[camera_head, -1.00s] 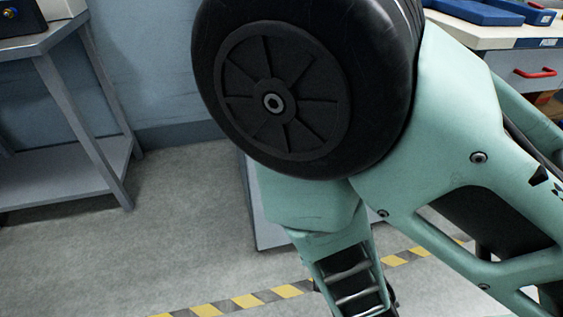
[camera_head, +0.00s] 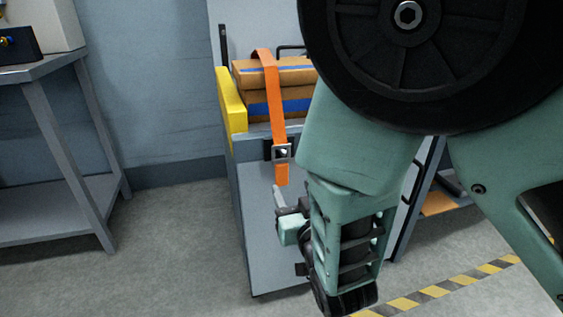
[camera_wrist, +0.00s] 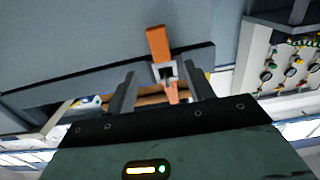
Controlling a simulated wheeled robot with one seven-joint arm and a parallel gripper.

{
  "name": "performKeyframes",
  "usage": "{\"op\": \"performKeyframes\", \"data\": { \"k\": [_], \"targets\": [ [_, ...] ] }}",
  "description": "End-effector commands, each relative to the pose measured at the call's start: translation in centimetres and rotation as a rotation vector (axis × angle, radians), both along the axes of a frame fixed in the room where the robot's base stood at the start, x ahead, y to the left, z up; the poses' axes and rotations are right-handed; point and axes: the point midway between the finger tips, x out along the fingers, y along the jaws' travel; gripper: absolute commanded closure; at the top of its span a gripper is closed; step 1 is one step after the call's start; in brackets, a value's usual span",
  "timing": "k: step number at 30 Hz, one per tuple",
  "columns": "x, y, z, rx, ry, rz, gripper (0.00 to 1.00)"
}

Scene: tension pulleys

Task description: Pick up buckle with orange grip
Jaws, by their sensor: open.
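A metal buckle (camera_head: 282,153) sits on an orange strap (camera_head: 270,92) on the front of a grey cart. A short orange end (camera_head: 282,175) hangs below the buckle. My gripper (camera_head: 279,195) is just below and in front of that end, partly hidden by my arm. In the wrist view, my gripper (camera_wrist: 163,88) is open, with one finger on each side. The buckle (camera_wrist: 165,72) and its orange end (camera_wrist: 157,43) show beyond the fingertips, roughly centred between them. Nothing is held. Contact cannot be told.
The strap runs over stacked cardboard boxes (camera_head: 287,75) on the cart (camera_head: 262,225), beside a yellow corner piece (camera_head: 232,100). A grey table (camera_head: 50,68) stands at the left. My arm covers the cart's right side. Open floor (camera_head: 170,245) lies to the left of the cart.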

Motion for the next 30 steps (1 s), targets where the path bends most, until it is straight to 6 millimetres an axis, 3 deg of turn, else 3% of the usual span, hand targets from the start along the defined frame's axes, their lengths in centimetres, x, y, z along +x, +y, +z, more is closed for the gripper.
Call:
{"op": "performKeyframes", "data": {
  "k": [8,17,26,30],
  "targets": [
    [2.0,0.6,0.0,0.001,-0.001,0.0,0.47],
    [5.8,1.9,0.3,0.0,-0.001,0.001,0.47],
    [6.3,2.0,0.4,-0.001,0.001,0.001,0.47],
    [6.3,2.0,0.4,-0.001,0.001,0.001,0.86]
  ]
}}
